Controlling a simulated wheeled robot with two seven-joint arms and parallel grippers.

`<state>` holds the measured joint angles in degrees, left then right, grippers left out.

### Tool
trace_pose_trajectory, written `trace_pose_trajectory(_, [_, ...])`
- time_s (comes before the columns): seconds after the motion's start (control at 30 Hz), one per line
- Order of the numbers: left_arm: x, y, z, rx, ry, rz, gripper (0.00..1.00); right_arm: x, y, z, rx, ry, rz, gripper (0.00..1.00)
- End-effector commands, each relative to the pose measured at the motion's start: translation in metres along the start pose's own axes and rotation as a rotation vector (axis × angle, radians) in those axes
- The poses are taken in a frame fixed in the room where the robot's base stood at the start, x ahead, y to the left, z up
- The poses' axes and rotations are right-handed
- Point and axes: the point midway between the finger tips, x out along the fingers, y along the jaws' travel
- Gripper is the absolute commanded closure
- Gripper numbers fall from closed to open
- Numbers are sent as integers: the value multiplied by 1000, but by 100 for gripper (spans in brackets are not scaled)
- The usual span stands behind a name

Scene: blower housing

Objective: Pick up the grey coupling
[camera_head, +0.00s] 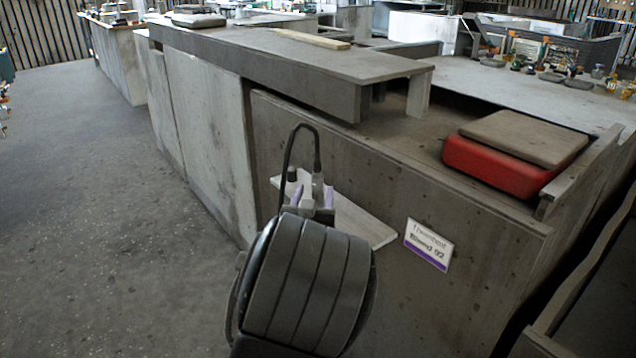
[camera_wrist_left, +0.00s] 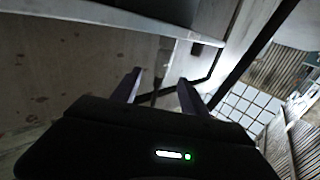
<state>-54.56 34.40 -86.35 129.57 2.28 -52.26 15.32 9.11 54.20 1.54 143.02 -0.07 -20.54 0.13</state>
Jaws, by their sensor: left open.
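A small grey upright piece, which looks like the grey coupling (camera_head: 317,186), stands at the end of a black looped hose (camera_head: 300,127) in the head view. My left gripper (camera_head: 312,198) is right at it, with its purple fingertips apart and seeming to lie on either side of the piece. The frames do not show whether the fingers touch it. In the left wrist view the open left gripper (camera_wrist_left: 160,88) points at a pale ledge and dark tubing; I cannot make out the coupling clearly there. My right gripper is not in view.
A pale shelf (camera_head: 352,222) juts from the grey counter front (camera_head: 450,265) beside the gripper, near a white sign (camera_head: 428,244). A red box with a grey lid (camera_head: 500,165) sits on the counter at right. The floor at left (camera_head: 90,200) is clear.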

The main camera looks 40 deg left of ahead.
Motion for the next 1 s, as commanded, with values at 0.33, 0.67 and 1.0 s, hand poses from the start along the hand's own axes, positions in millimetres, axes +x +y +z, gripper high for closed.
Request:
trace_pose_trajectory(0.33, [26,-1,1,2,0,-1,48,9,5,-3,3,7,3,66])
trace_pose_trajectory(0.67, [28,-1,1,1,0,-1,48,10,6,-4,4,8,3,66])
trace_pose_trajectory(1.0, [72,-4,0,4,1,-1,48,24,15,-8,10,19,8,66])
